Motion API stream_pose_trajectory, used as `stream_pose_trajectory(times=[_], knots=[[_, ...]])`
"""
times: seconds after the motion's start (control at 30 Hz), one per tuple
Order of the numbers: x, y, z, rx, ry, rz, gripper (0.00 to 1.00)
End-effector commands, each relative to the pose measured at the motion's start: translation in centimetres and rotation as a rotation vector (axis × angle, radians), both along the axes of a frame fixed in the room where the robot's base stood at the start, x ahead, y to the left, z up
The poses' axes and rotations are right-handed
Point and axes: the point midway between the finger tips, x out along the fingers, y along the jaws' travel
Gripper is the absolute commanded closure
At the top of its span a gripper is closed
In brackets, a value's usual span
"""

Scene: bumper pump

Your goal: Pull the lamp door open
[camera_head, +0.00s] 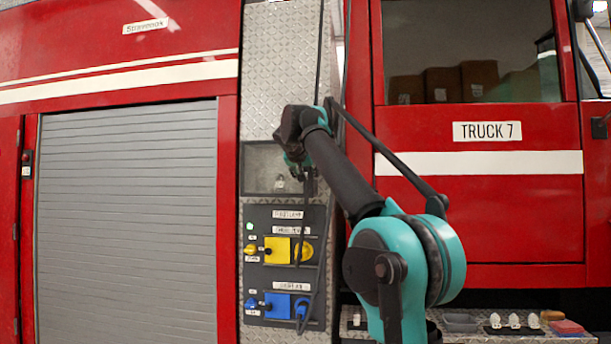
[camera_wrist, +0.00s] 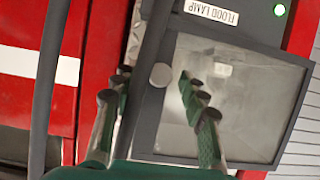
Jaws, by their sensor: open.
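The lamp door (camera_head: 262,160) is a grey-framed pane in the narrow panel between the roller shutter and the truck cab. It fills the right of the wrist view (camera_wrist: 245,100) and appears shut, with a small lamp shape behind the pane. Its round grey knob (camera_wrist: 161,75) sits on the frame. My gripper (camera_wrist: 156,84) is open, with the knob showing between its two green-grey fingers; I cannot tell whether they touch it. In the head view my gripper (camera_head: 293,158) is in front of the door's right side and hides the knob.
Below the door is a dark control panel (camera_head: 280,236) with yellow and blue fittings and a lit green light (camera_head: 250,226). A roller shutter (camera_head: 125,200) is at left and the red cab (camera_head: 480,215) at right. Small items lie on a low ledge (camera_head: 480,334).

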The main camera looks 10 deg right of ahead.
Motion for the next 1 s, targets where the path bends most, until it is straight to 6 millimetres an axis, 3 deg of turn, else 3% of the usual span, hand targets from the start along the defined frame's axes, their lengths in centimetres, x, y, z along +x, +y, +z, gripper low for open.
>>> stream_pose_trajectory(times=[0.3,0.63,1.0], knots=[[0.18,-0.08,-0.09,0.000,0.000,0.000,0.58],[0.16,-0.07,-0.08,0.000,0.000,-0.001,0.99],[0.06,0.00,-0.08,0.000,0.000,-0.003,1.00]])
